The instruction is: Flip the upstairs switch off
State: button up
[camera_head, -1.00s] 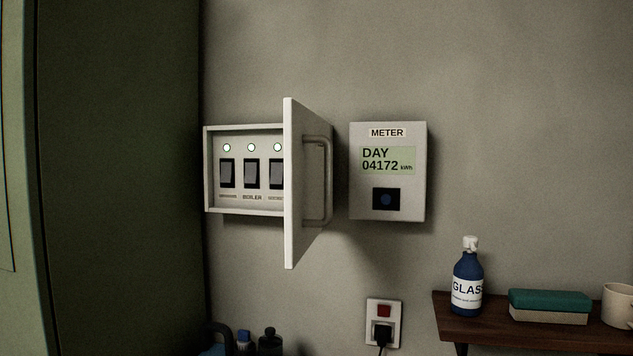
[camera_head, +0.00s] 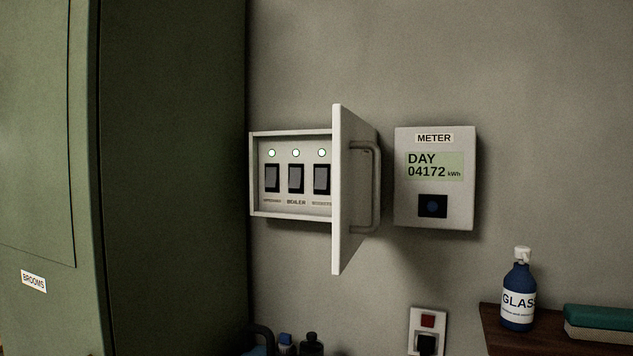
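A white switch box (camera_head: 291,212) hangs on the wall with its door (camera_head: 345,190) swung open to the right, standing out from the wall. Inside are three dark rocker switches in a row: left (camera_head: 272,178), middle (camera_head: 296,179) and right (camera_head: 321,179). A lit pale green lamp is above each one. The label under the middle switch reads BOILER. The labels under the left and right switches are too small to read surely, so I cannot tell which is upstairs. My gripper is not in view.
A meter (camera_head: 435,177) reading DAY 04172 kWh hangs right of the open door. A green cabinet marked BROOMS (camera_head: 50,160) stands close on the left. Below are a socket with plug (camera_head: 427,330), several bottles, and a shelf with a blue bottle (camera_head: 517,295).

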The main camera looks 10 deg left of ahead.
aim_at(271, 172)
jog(key=k+j+u, duration=0.15)
jog(key=j, duration=0.25)
jog(key=k+j+u, duration=0.15)
jog(key=j, duration=0.3)
jog(key=k+j+u, duration=0.2)
jog(key=j, duration=0.25)
jog(key=j+u, duration=0.15)
jog(key=j, duration=0.3)
jog(key=i+l, duration=0.95)
jog(key=l, duration=0.15)
